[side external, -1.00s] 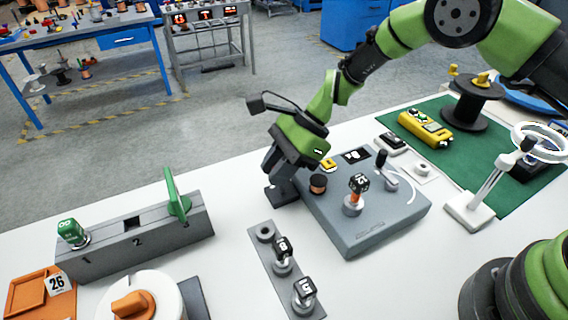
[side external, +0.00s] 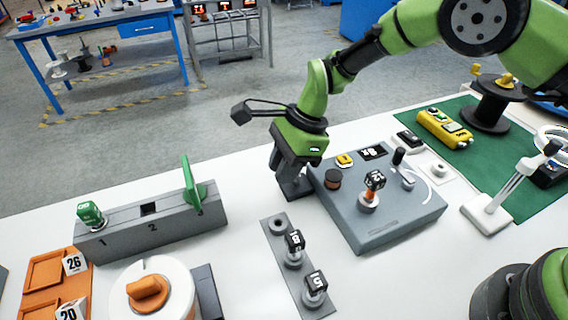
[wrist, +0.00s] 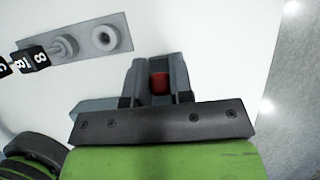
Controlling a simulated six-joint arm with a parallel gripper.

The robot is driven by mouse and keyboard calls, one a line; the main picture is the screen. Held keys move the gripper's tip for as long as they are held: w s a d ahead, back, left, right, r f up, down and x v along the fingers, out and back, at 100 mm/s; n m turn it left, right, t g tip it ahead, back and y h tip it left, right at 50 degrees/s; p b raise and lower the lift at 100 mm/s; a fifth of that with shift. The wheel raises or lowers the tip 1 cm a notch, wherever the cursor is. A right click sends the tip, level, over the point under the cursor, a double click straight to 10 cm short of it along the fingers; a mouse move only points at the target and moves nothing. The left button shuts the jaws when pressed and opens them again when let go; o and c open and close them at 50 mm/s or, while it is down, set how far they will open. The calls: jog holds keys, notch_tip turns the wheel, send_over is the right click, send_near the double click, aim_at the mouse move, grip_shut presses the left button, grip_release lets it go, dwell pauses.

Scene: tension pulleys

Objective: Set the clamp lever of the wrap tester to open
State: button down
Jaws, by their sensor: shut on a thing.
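The wrap tester seems to be the grey box (side external: 390,222) on the white table, with a tagged orange peg (side external: 371,190), a dark round knob (side external: 332,179) and a black-knobbed lever (side external: 398,157) beside a white arc on top. My gripper (side external: 292,188) is low at the box's left rear edge. It is shut on a small red part (wrist: 160,83), which shows between the fingers in the wrist view. The fingers hide most of this part, and in the side view it is not visible. I cannot tell whether it is the clamp lever or which way that lever stands.
A grey strip (side external: 283,255) with tagged pegs stands in front of my gripper. A grey two-slot block (side external: 150,228) with green parts is at the left. A white disc with an orange knob (side external: 148,291) is in front. A green mat (side external: 478,165) lies at the right.

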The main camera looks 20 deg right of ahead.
jog(key=c, duration=1.3)
grip_release()
jog(key=v, duration=1)
